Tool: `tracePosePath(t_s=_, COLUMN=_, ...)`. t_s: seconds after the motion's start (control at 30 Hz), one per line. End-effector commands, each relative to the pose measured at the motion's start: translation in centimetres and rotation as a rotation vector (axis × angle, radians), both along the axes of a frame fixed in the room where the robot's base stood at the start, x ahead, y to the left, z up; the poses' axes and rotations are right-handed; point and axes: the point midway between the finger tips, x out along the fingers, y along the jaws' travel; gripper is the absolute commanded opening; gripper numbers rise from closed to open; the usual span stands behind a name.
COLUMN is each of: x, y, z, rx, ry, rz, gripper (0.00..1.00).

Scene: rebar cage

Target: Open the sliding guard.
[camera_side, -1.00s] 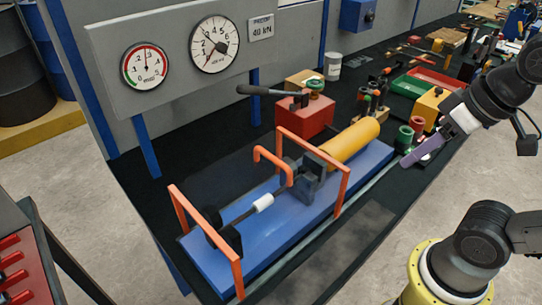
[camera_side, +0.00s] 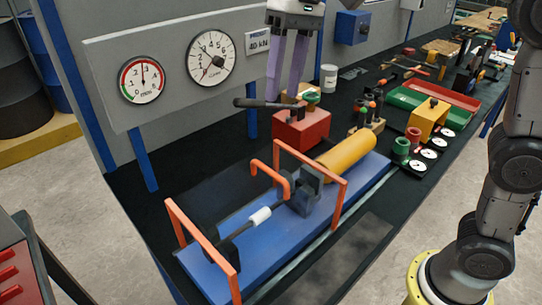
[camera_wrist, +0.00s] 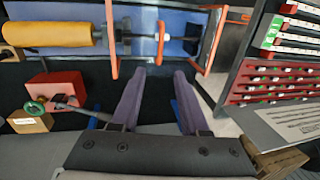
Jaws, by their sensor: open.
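The sliding guard appears as an orange frame of two hoops, one at the left end (camera_side: 203,243) and one at the right (camera_side: 310,170), over the blue rig base (camera_side: 345,188). Any clear panel between them is hard to make out. An orange hooked bar (camera_side: 268,172) stands between the hoops. In the wrist view an orange hoop (camera_wrist: 111,40) shows beyond my fingers. My gripper (camera_side: 286,98) points down, open and empty, above and behind the rig near the red block. Its two purple fingers are apart in the wrist view (camera_wrist: 160,73) and touch nothing that I can see.
A red pump block (camera_side: 302,130) with a black lever (camera_side: 262,103) stands below my gripper. A yellow cylinder (camera_side: 345,151) lies on the rig. The gauge panel (camera_side: 115,65) is at the back left. Trays and tools fill the right. A red rack (camera_wrist: 270,85) shows in the wrist view.

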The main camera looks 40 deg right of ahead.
Motion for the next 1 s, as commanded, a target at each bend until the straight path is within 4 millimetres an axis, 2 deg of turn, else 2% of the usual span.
tracePosePath(t_s=0.17, x=-0.1, y=0.5, z=-1.5, rx=-0.002, ry=0.007, rz=0.007, gripper=0.45)
tracePosePath(t_s=0.7, x=-0.1, y=2.4, z=-11.2, rx=-0.002, ry=0.006, rz=0.007, gripper=0.45)
tracePosePath(t_s=0.83, x=-0.1, y=2.7, z=-12.7, rx=-0.001, ry=0.005, rz=0.007, gripper=0.45)
tracePosePath(t_s=1.0, x=-0.1, y=2.9, z=-13.5, rx=-0.001, ry=0.002, rz=0.006, gripper=0.45)
